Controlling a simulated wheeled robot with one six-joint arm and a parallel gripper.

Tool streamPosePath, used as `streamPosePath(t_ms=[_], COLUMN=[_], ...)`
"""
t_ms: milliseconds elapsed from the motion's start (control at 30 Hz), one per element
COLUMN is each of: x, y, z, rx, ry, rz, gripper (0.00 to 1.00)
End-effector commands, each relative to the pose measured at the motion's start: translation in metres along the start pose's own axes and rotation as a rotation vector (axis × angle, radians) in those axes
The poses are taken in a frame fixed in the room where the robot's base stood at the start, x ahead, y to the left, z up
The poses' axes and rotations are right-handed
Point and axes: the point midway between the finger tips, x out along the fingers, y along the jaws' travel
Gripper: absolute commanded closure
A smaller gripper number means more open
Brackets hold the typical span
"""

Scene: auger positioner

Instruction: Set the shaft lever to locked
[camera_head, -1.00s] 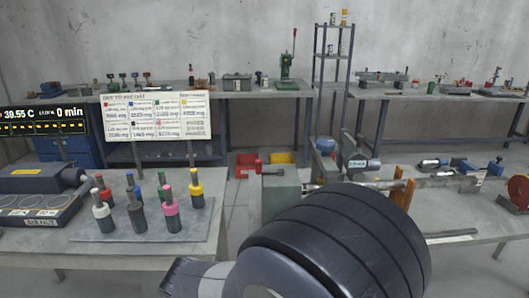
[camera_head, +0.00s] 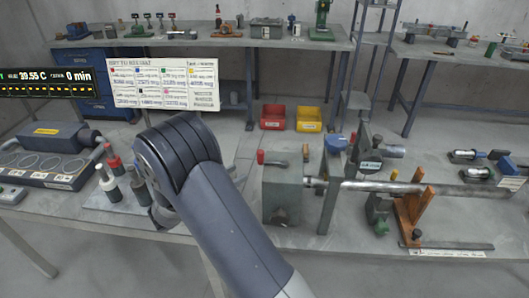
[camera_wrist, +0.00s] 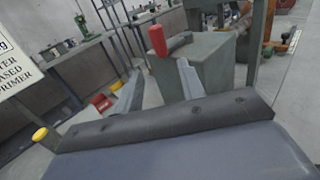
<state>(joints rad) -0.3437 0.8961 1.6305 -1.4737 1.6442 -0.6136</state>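The shaft lever looks to be the red-knobbed handle (camera_head: 260,157) on top of a grey box-shaped housing (camera_head: 288,198), from which a long metal shaft (camera_head: 385,187) runs right. In the wrist view the red handle (camera_wrist: 157,40) stands up at the near edge of the housing (camera_wrist: 208,62), with a dark bar behind it. My gripper (camera_wrist: 158,88) shows two separated fingers with nothing between them. The right finger overlaps the housing in the picture; the red handle is beyond the fingers, apart from them. In the head view my arm hides the gripper.
Colored-cap bottles (camera_head: 112,180) stand on a tray at left, partly behind my arm. Red (camera_head: 273,117) and yellow (camera_head: 309,119) bins lie behind the housing. An orange bracket (camera_head: 412,215) supports the shaft at right. A sign board (camera_head: 165,85) stands at back left.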

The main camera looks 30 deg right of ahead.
Motion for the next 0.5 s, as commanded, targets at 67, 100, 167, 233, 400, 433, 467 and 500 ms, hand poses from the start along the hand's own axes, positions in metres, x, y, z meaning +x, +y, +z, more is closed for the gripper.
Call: streamPosePath(t_ms=[67, 100, 167, 233, 400, 433, 467, 500], x=[0.011, 0.018, 0.029, 0.043, 0.074, 0.079, 0.083, 0.088], y=[-0.001, -0.001, -0.002, -0.002, -0.002, -0.002, -0.002, -0.002], z=[0.001, 0.001, 0.001, 0.001, 0.001, 0.001, 0.001, 0.000], rx=[-0.001, -0.001, -0.001, 0.000, 0.000, 0.000, 0.000, 0.000], ry=[0.001, 0.002, 0.002, 0.003, 0.003, 0.003, 0.004, 0.004], rz=[-0.004, -0.006, -0.007, -0.007, -0.007, -0.006, -0.006, -0.005], gripper=[0.62, 0.62, 0.62, 0.62, 0.62, 0.62, 0.62, 0.62])
